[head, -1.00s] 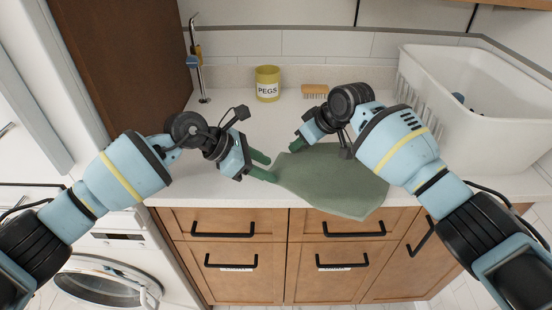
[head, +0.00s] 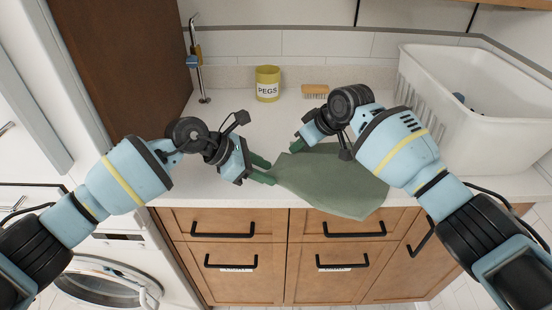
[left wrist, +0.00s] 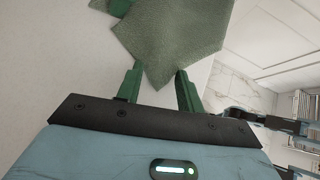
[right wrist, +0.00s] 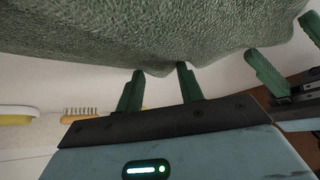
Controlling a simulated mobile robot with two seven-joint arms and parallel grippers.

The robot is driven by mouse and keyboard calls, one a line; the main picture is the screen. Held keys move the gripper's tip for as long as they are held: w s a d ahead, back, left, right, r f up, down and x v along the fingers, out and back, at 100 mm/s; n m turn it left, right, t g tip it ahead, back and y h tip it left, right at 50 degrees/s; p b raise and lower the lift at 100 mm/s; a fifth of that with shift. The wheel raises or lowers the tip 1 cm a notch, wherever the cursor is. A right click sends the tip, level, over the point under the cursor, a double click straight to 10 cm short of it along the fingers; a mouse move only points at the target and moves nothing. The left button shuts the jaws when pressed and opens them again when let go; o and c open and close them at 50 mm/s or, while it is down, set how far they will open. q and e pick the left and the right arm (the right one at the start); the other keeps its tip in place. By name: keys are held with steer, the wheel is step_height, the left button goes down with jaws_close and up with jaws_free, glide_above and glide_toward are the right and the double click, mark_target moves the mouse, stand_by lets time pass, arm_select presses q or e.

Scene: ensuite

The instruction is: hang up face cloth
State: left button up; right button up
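The green face cloth (head: 332,182) lies on the white counter, and its front part hangs over the counter's front edge. My left gripper (head: 267,172) is at the cloth's left corner. In the left wrist view, that corner of the cloth (left wrist: 172,45) reaches between the fingertips (left wrist: 158,80), which stand apart. My right gripper (head: 298,143) is at the cloth's back left corner, close to the left one. In the right wrist view its fingertips (right wrist: 160,74) stand apart at the edge of the cloth (right wrist: 150,40). Contact there is unclear.
A yellow pegs tin (head: 267,84) and a wooden brush (head: 315,91) stand at the back of the counter. A metal stand (head: 199,70) is at the back left. A large white basket (head: 475,125) fills the right. A washing machine (head: 105,285) is below left.

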arm_select(q)
steer(key=shift+s+f, duration=0.15)
steer(key=shift+f, duration=0.05)
jaws_close()
arm_select(e)
steer(key=shift+f, duration=0.3)
jaws_close()
steer(key=shift+d, duration=0.1)
